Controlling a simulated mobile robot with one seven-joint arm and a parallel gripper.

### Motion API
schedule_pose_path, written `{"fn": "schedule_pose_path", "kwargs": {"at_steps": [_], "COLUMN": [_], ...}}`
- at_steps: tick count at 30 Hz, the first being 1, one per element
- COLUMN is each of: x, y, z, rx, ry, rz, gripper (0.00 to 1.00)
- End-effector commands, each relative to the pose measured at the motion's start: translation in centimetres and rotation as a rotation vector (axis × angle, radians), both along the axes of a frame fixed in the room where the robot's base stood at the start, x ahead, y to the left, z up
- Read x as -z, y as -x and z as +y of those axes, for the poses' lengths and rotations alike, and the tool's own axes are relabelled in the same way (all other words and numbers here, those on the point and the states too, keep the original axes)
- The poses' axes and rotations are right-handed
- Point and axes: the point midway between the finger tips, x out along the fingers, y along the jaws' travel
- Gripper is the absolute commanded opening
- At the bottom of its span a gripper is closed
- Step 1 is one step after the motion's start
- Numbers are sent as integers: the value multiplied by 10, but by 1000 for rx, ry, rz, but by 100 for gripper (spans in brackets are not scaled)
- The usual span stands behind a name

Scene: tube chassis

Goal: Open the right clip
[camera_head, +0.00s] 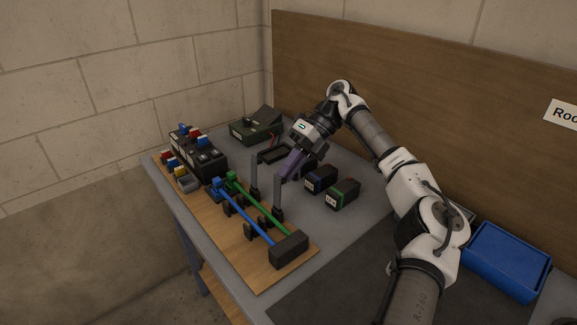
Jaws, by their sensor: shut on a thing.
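A similar left clip (254,178) stands upright farther back. My gripper (282,179) reaches down from the upper right, and its purple-grey fingers meet the top of the right clip. The gripper is shut on the clip; the exact finger contact is small and partly hidden. The blue tube (245,220) lies alongside the green one, with black holders around them and a dark block (289,249) at their near end.
A black box with coloured connectors (199,152) and a dark green case (256,128) stand at the back. Two small black boxes, blue-marked (320,179) and green-marked (343,193), sit right of the clips. A blue bin (507,258) is at the far right, near the wooden wall panel.

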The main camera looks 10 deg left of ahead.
Motion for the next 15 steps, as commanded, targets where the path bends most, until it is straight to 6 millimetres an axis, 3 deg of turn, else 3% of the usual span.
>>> {"fn": "schedule_pose_path", "kwargs": {"at_steps": [1,9,10,12,15], "x": [28,28,28,28,28], "y": [2,3,3,3,2], "z": [-4,-4,-4,-3,-4], "rx": [-12,-14,-15,-14,-11], "ry": [44,44,45,45,44], "rz": [20,19,19,19,19], "gripper": [0,0,16,33,45]}}
